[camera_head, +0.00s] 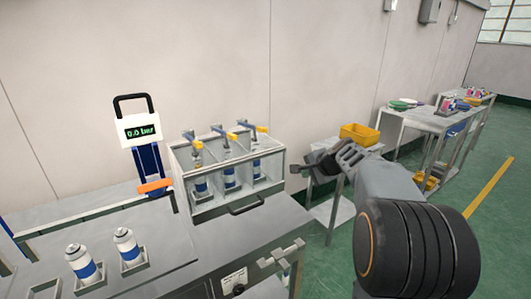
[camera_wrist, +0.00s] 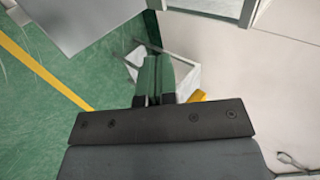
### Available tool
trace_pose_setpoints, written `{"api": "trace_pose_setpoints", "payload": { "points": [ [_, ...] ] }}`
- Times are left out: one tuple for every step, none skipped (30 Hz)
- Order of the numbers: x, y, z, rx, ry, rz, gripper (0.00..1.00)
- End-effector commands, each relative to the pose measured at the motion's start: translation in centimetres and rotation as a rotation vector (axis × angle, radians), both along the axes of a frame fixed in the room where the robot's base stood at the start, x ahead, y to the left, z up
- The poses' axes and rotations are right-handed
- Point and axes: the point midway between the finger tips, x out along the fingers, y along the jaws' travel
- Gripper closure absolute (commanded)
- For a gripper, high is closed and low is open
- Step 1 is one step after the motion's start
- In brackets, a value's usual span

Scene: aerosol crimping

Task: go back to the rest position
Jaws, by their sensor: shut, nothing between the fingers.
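My gripper (camera_head: 312,168) is raised in the air to the right of the glass-fronted cabinet and points left in the head view. In the wrist view its two fingers (camera_wrist: 158,75) are together with nothing between them. It touches nothing that I can see. My arm reaches up from the lower right and hides part of the floor and the small side table behind it.
The cabinet (camera_head: 207,207) holds several blue-and-white cans under yellow-handled valves. Two cans (camera_head: 125,245) stand in holders on the bench. A gauge (camera_head: 139,130) reads 0.0 bar. A yellow bin (camera_head: 360,134) is behind my gripper. Green floor (camera_head: 497,240) is clear at right.

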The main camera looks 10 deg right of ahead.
Motion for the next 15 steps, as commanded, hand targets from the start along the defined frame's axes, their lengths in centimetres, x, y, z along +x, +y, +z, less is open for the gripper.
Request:
{"api": "trace_pose_setpoints", "payload": {
  "points": [
    [-0.1,0.0,0.0,-0.004,-0.001,0.005,1.0],
    [-0.1,0.1,0.0,-0.011,-0.002,0.014,1.0],
    [-0.3,0.1,-0.2,-0.038,0.003,0.04,1.0],
    [-0.7,0.1,-0.9,-0.063,0.021,0.065,1.0],
    [-1.1,0.1,-1.8,-0.084,0.042,0.087,1.0],
    [-2.0,0.2,-3.1,-0.114,0.076,0.122,1.0],
    [-2.9,0.3,-4.0,-0.145,0.104,0.155,1.0],
    [-4.2,0.7,-4.6,-0.183,0.134,0.199,1.0],
    [-6.1,1.7,-5.0,-0.243,0.172,0.273,1.0],
    [-7.7,2.5,-5.2,-0.29,0.202,0.336,1.0],
    [-9.3,3.4,-5.3,-0.337,0.227,0.4,1.0],
    [-11.5,4.6,-5.2,-0.402,0.258,0.487,1.0],
    [-13.2,5.4,-5.1,-0.45,0.278,0.554,1.0],
    [-14.8,6.2,-5.0,-0.494,0.296,0.616,1.0],
    [-16.8,7.1,-4.8,-0.552,0.314,0.693,1.0]
  ]
}}
